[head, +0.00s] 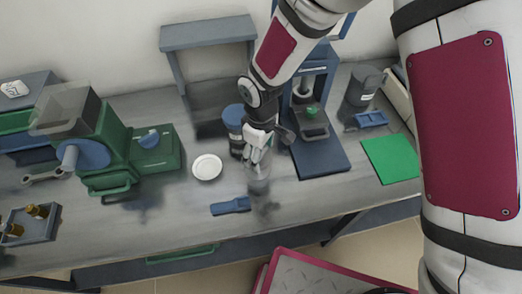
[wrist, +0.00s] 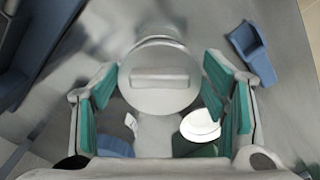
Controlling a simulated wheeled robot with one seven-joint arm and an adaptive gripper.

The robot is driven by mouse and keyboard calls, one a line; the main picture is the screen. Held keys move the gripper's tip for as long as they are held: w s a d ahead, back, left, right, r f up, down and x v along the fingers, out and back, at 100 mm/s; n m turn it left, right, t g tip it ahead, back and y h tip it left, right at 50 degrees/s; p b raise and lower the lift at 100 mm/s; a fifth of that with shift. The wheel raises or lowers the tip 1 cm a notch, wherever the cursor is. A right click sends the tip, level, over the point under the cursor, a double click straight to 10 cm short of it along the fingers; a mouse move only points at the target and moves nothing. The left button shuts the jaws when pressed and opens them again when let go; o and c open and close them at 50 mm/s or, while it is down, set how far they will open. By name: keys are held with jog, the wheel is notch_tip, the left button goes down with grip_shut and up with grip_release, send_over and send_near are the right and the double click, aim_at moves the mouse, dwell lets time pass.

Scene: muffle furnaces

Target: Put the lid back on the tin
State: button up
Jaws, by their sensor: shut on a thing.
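A round grey lid (wrist: 160,98) with a raised bar on top sits between the teal-padded fingers of my gripper (wrist: 162,78) in the wrist view. The fingers meet its sides, so my gripper is shut on the lid. In the head view my gripper (head: 258,156) points down over the bench. A pale grey cylindrical shape (head: 259,182), likely the tin, shows just under it. Its rim is hidden by the fingers and lid, and I cannot tell whether the lid touches it.
A dark jar with a blue top (head: 233,115) stands close behind my gripper. A white dish (head: 207,167) and a blue scoop-like piece (head: 231,206) lie to the left. A blue press stand (head: 320,158) is at the right, with a green mat (head: 391,158) beyond. A green machine (head: 140,155) stands left.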

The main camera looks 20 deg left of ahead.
jog(key=shift+f+b, duration=0.45)
jog(key=shift+f, duration=0.55)
dwell(0.6)
jog(key=o, duration=1.1)
jog(key=shift+o, duration=0.7)
jog(key=shift+o, duration=0.6)
jog(key=shift+r+p, duration=1.3)
jog(key=shift+r, duration=2.25)
